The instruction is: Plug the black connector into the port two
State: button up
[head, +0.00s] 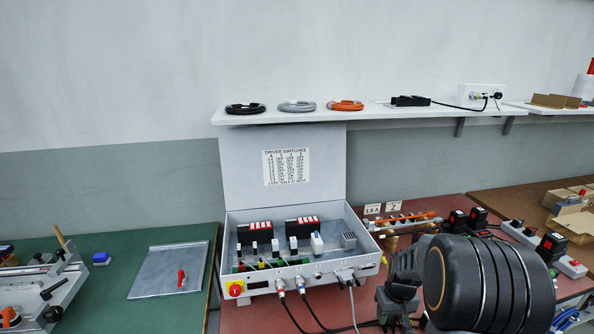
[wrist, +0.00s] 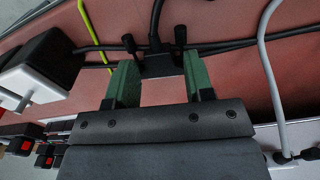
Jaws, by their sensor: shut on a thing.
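My gripper (wrist: 160,78) has two green fingers, shut on the black connector (wrist: 158,66) in the wrist view. The connector has a dark screw on each side and a black cable running up from it. In the head view, my gripper (head: 390,302) is low, just right of the open grey control box (head: 322,279), and its grip is hidden there. The box's front wall carries round cable plugs (head: 281,286) on the left and grey connectors (head: 345,276) on the right. I cannot make out which port is number two.
A red mat (head: 435,207) lies behind and right of the box, with black switch blocks (head: 454,221). A green table (head: 140,250) with a metal plate is on the left. A shelf (head: 380,111) with coiled cables runs above. Loose cables (head: 314,312) hang before the box.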

jog(key=shift+s+a+f, duration=0.15)
jog(key=shift+s+f, duration=0.3)
jog(key=shift+f, duration=0.1)
grip_shut()
jog(key=shift+w+r+p, duration=0.15)
jog(key=shift+r+p, duration=0.2)
jog(key=shift+p, duration=0.3)
notch_tip(320, 180, up, 9)
jog(key=w+a+n+p, duration=0.1)
jog(key=w+a+p, duration=0.1)
jog(key=p, duration=0.7)
jog(key=w+a, duration=0.1)
jog(key=w, duration=0.5)
jog(key=shift+w+a+r+n, duration=0.15)
jog(key=shift+r+n, duration=0.1)
jog(key=shift+n, duration=0.05)
jog(key=shift+w, duration=0.6)
dwell(0.3)
jog(key=o, duration=1)
grip_release()
jog(key=shift+c, duration=0.2)
